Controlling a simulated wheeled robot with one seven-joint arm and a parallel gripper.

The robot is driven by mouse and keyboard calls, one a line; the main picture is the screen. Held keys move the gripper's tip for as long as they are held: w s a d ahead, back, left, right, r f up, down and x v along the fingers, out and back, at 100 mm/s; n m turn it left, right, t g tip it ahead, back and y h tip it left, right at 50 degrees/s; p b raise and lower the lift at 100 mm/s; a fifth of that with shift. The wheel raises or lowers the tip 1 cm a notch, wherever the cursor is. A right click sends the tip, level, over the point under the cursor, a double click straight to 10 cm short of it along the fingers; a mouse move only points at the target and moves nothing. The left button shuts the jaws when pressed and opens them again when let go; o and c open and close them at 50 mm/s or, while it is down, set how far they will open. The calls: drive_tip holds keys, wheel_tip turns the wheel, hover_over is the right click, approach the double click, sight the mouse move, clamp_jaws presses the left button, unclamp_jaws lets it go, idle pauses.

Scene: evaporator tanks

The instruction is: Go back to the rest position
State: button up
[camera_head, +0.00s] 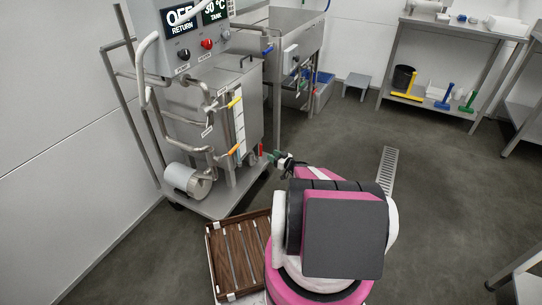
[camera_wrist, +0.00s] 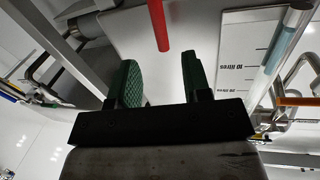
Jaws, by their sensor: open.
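My gripper (camera_head: 282,160) is at the end of my pink and black arm, low in front of the evaporator tank unit (camera_head: 215,120) in the head view. In the wrist view my gripper (camera_wrist: 158,82) shows two green fingertips that are apart, with nothing held between them. A red handle (camera_wrist: 158,22) lies beyond the fingertips, near the gap; it also shows in the head view (camera_head: 261,150). I cannot tell the exact distance between the handle and the fingers.
The tank unit has a control panel (camera_head: 190,35) reading OFF, pipes and yellow and orange handles. A wooden slatted tray (camera_head: 212,262) is beside my arm. A sink (camera_head: 300,20), a small stool (camera_head: 357,82) and a shelf (camera_head: 470,32) stand behind. The floor (camera_head: 440,190) at right is clear.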

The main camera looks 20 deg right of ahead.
idle(0.3)
drive_tip(key=s+a+r+g, duration=0.5)
drive_tip(key=s+a+g, duration=0.1)
drive_tip(key=a, duration=0.2)
drive_tip(key=s+a+r+g, duration=0.5)
drive_tip(key=a+r, duration=0.1)
drive_tip(key=a, duration=0.3)
drive_tip(key=s+r+m+g+h, duration=0.3)
drive_tip(key=s+r+m+h, duration=0.2)
drive_tip(key=s+r+h, duration=0.5)
drive_tip(key=shift+s+d+m+g, duration=0.4)
drive_tip(key=shift+s, duration=0.55)
idle(4.0)
